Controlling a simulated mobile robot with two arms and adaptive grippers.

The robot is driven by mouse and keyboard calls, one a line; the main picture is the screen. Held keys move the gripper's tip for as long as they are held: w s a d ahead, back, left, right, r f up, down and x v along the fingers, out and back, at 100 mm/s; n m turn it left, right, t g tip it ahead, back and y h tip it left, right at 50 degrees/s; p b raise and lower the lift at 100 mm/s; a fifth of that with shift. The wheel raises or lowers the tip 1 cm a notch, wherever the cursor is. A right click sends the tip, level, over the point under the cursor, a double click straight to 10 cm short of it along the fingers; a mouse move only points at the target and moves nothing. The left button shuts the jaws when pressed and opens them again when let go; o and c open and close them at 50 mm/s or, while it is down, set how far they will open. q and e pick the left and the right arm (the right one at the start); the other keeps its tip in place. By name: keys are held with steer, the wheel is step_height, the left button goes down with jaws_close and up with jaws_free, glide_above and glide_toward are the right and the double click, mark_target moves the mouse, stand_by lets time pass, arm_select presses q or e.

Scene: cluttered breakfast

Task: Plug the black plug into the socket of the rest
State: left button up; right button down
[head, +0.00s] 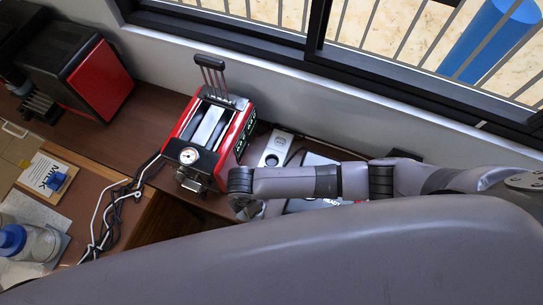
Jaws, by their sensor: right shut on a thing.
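My right gripper (250,208) is at the end of the grey arm that reaches in from the right. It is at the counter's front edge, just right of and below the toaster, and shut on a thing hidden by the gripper. The black plug cannot be made out. My left gripper is not in view.
A red and black toaster (188,157) stands close left of the gripper. Black and white cables (107,212) hang left of it. A dark, red-sided machine (103,82) stands at upper left. A blue-lidded jar (37,243) is at lower left. My large arm link covers the bottom.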

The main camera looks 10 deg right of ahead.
steer(key=shift+f, duration=0.45)
steer(key=c, duration=1.2)
jaws_free()
steer(key=shift+c, duration=1.4)
steer(key=shift+r, duration=0.15)
